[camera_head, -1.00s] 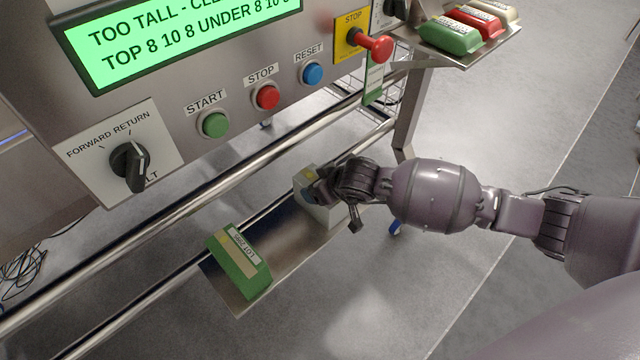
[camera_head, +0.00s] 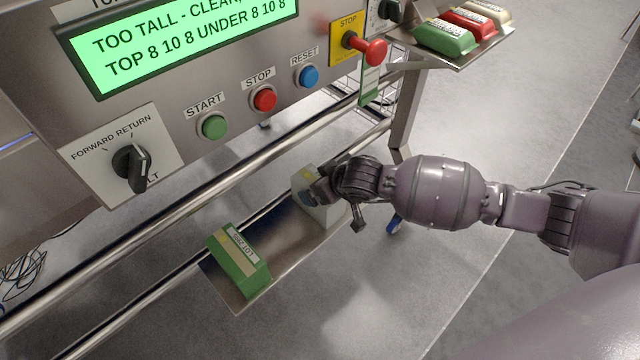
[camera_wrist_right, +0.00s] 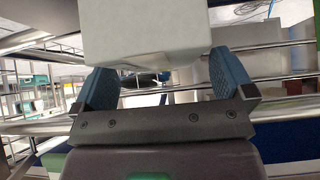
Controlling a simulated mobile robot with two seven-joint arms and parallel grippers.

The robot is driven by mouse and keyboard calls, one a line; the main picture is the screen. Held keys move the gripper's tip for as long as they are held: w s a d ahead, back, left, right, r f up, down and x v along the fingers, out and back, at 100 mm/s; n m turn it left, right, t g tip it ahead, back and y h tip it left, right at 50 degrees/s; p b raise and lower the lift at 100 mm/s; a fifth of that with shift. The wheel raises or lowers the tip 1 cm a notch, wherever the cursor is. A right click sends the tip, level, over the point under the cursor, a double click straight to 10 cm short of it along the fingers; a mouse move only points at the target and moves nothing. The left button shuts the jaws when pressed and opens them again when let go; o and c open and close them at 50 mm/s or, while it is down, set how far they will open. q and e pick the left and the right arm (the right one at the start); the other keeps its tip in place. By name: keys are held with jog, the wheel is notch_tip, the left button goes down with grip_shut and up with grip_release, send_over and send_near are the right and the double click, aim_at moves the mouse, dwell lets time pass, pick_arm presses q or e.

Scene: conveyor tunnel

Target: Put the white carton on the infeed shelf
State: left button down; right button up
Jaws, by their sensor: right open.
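The white carton (camera_head: 322,207) stands at the right end of a low metal shelf (camera_head: 290,262), partly hidden behind my right gripper. My right gripper (camera_head: 318,192) is at the carton's near upper side. In the right wrist view, the white carton (camera_wrist_right: 145,30) fills the top middle, just beyond and between the blue fingers of the right gripper (camera_wrist_right: 160,78). The fingers are open, with the carton between or just ahead of their tips; contact cannot be told. My left gripper is not in view.
A green pack (camera_head: 238,262) lies on the low shelf's left end. A side tray (camera_head: 459,60) at upper right holds green, red and cream packs. Rails (camera_head: 190,203) run between the low shelf and the button panel (camera_head: 235,90). A red stop knob (camera_head: 372,52) sticks out above.

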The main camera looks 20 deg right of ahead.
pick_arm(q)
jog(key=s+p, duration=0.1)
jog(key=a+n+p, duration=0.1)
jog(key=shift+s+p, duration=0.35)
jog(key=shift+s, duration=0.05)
pick_arm(e)
jog(key=v, duration=1)
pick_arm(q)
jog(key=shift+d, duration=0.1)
